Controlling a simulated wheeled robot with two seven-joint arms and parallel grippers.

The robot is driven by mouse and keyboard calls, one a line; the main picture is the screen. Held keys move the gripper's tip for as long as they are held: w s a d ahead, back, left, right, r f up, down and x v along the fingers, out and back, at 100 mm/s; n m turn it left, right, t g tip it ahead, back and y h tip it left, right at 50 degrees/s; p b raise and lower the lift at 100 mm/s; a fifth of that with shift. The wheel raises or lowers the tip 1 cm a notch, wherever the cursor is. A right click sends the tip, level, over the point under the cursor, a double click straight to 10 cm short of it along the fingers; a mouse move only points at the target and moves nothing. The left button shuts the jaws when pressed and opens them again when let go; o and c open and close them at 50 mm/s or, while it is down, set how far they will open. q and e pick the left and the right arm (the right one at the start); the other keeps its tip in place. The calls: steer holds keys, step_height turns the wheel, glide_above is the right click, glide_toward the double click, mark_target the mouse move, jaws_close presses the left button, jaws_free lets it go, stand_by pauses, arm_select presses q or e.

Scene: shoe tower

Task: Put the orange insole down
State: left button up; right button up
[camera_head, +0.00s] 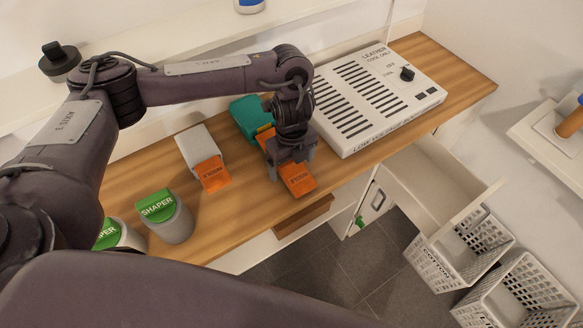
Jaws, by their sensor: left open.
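One orange insole piece (299,181) with dark lettering lies at the front edge of the wooden counter, directly below my left gripper (287,165). The gripper is open and points down over it; its fingers hide part of the piece, and I cannot tell whether they touch it. Another orange lettered piece (212,173) lies to the left, against a pale grey block (197,146). A teal item (247,118) with some orange beside it stands behind the gripper, partly hidden. My right gripper is out of view.
A white slatted leather unit (372,98) with a knob fills the counter's right. Grey cups with green SHAPER tops (171,218) stand at the left. An open drawer (437,180) and white baskets (461,250) are below right. Bare wood (235,205) shows between cups and gripper.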

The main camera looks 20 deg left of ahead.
arm_select(q)
steer(key=c, duration=1.1)
steer(key=shift+o, duration=0.2)
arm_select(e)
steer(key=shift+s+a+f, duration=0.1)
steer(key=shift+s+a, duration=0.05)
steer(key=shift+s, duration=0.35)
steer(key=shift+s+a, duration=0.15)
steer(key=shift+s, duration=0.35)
arm_select(q)
steer(key=shift+r, duration=0.1)
